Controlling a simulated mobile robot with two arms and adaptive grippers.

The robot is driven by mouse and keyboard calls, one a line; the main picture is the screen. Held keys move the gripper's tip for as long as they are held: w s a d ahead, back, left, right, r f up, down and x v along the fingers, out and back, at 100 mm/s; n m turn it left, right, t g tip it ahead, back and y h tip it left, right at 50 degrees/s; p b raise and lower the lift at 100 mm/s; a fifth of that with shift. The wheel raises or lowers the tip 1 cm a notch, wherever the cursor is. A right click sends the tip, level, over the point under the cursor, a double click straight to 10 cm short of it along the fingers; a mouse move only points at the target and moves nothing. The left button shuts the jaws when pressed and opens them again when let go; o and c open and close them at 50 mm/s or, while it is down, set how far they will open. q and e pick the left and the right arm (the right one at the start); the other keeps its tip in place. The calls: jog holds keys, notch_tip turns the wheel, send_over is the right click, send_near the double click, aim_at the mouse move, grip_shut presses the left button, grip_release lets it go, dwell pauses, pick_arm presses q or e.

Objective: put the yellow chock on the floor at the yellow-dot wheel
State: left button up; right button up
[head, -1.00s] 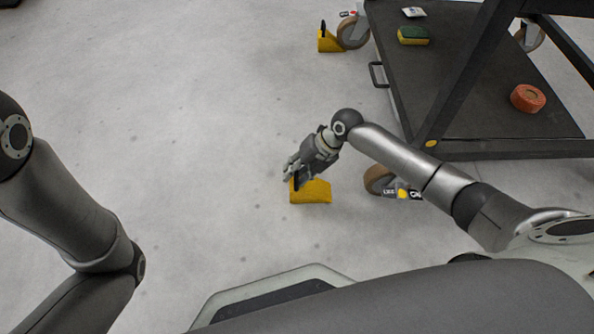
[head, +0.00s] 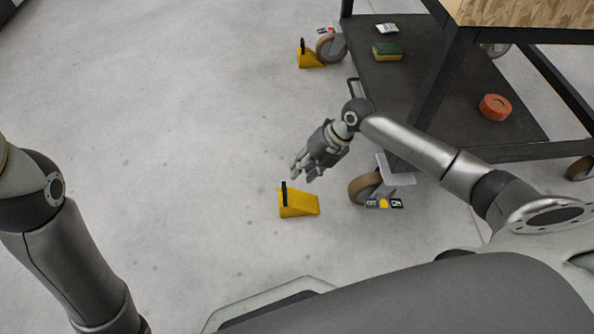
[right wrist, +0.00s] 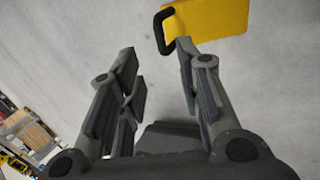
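The yellow chock (head: 300,204) with its black handle (head: 284,193) sits on the floor, left of the near cart wheel (head: 362,188). A clear strip of floor shows between chock and wheel. A tag with a yellow dot (head: 384,203) is at this wheel. My right gripper (head: 303,174) is above and behind the chock in the head view, apart from it. In the right wrist view its fingers (right wrist: 160,80) are spread and empty, with the chock (right wrist: 210,18) and its handle beyond the right finger. My left gripper is out of view.
A second yellow chock (head: 311,58) sits by the far wheel (head: 331,46), which has a red-dot tag. The cart's dark lower shelf (head: 420,100) carries a sponge (head: 387,51) and an orange roll (head: 495,107). Floor to the left is clear.

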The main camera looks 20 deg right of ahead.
jog(key=shift+d+r, duration=0.2)
jog(key=shift+r, duration=0.15)
